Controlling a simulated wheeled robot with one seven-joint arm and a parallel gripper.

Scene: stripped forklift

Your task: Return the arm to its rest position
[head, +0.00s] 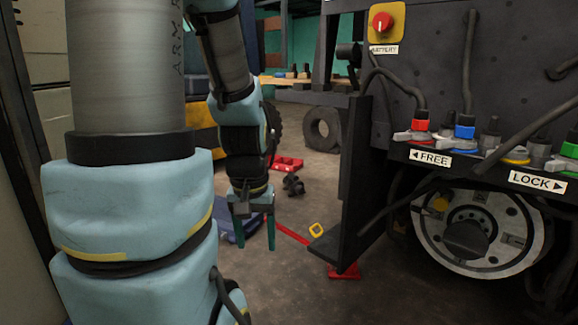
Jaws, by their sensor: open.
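My arm shows in the head view with light blue covers and grey tubes, reaching from the upper left and bending down. My gripper (256,243) hangs at the arm's lower end, fingers pointing down over the floor. Its two greenish fingers are apart, with nothing seen between them. It is left of the forklift (450,70) and clear of it in the picture. Part of the arm's upper bend is cut off by the top edge.
The forklift fills the right side, with a red battery knob (382,21), coloured connectors over FREE (430,158) and LOCK (537,181) labels, and a wheel (478,232). A tyre (322,129) leans behind. A red tray (287,164) and a blue object (228,222) lie on the floor.

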